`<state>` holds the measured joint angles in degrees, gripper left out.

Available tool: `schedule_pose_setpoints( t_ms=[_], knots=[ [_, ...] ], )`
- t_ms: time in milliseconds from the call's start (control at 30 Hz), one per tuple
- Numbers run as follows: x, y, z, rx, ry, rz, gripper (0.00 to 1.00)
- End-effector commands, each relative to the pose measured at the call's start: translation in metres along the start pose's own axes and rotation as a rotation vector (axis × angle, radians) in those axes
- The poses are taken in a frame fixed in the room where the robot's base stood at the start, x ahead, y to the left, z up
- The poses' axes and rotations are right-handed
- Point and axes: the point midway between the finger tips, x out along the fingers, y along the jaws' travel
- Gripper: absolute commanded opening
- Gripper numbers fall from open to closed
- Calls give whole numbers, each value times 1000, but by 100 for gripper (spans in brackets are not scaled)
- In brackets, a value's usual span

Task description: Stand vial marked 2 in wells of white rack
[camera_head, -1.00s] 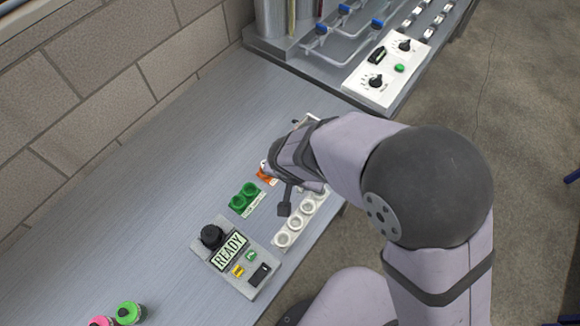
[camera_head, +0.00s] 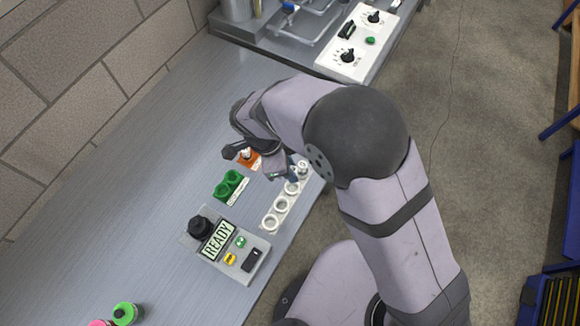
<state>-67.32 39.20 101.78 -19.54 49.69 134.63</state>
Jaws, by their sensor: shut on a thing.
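The white rack (camera_head: 262,227) is a narrow strip with a row of round wells along the bench's right edge. Its nearer wells look empty. A small white round thing with a dark mark (camera_head: 302,168) shows at its far end; I cannot tell whether it sits in a well or read the mark. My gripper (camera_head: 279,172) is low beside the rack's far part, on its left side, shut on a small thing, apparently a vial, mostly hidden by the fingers. No number 2 is readable.
An orange rack (camera_head: 256,164) with something white at it lies left of my gripper, and a green two-well rack (camera_head: 222,191) nearer. A control box reading READY (camera_head: 217,241) stands in front. Green-topped (camera_head: 126,313) and pink-topped (camera_head: 101,323) items sit bottom left. The left bench is clear.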

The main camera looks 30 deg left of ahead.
Motion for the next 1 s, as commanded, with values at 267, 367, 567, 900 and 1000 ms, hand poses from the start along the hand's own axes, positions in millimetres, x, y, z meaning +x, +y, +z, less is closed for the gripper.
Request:
schedule_pose_setpoints(
  t_ms=[267,367,567,900,1000],
  knots=[
    [13,0,4,-2,1,0,0],
    [20,0,6,-2,0,-1,0],
    [33,0,10,-3,0,0,0],
    [38,0,12,-3,0,-2,0],
    [38,0,12,-3,0,-2,0]
  ],
)
